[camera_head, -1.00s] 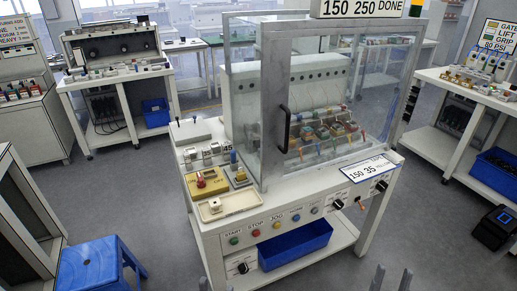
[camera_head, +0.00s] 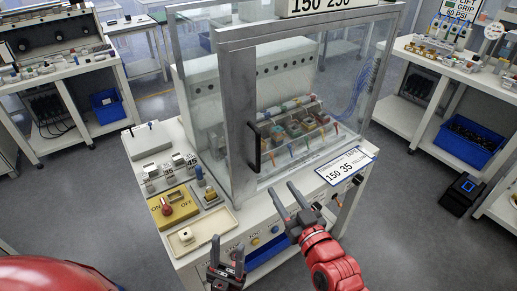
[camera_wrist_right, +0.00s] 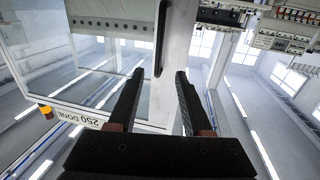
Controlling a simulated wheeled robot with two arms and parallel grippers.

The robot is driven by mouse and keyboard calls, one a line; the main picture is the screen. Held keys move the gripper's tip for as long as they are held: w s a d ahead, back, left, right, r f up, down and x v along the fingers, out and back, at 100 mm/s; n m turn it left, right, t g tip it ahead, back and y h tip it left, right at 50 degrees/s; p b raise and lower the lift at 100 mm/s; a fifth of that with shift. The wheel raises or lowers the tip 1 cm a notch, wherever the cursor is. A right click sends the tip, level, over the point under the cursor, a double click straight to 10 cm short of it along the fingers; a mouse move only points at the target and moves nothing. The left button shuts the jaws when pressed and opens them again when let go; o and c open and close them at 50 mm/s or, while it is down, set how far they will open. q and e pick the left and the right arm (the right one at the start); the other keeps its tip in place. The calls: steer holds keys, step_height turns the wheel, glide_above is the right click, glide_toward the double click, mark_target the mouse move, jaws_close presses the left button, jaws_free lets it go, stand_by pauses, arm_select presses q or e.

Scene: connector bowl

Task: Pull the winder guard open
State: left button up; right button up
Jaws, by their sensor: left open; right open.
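The winder guard (camera_head: 238,95) is a clear panel in a grey metal frame at the front of the winder, and it looks shut. Its black vertical handle (camera_head: 254,147) is on the wide left post of the frame. My right gripper (camera_head: 283,189) is open and empty, to the right of and below the handle in the head view. In the right wrist view the handle (camera_wrist_right: 161,40) shows ahead, beyond the gap between the open fingertips (camera_wrist_right: 160,73), apart from them. My left gripper (camera_head: 228,242) is open and empty, low in front of the bench's control edge.
The bench top holds a yellow switch box (camera_head: 174,206), a beige tray (camera_head: 195,234) and small blocks left of the guard. A sign (camera_head: 345,166) reading 150 35 is on the front right edge.

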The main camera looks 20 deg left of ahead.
mark_target(259, 153)
steer(key=p+x, duration=0.4)
steer(key=x, duration=1)
steer(key=shift+w+a+r+p, duration=0.15)
steer(key=shift+w+a+p, duration=0.15)
steer(key=shift+p, duration=0.1)
steer(key=shift+x, duration=0.85)
steer(key=shift+c, duration=0.3)
jaws_close()
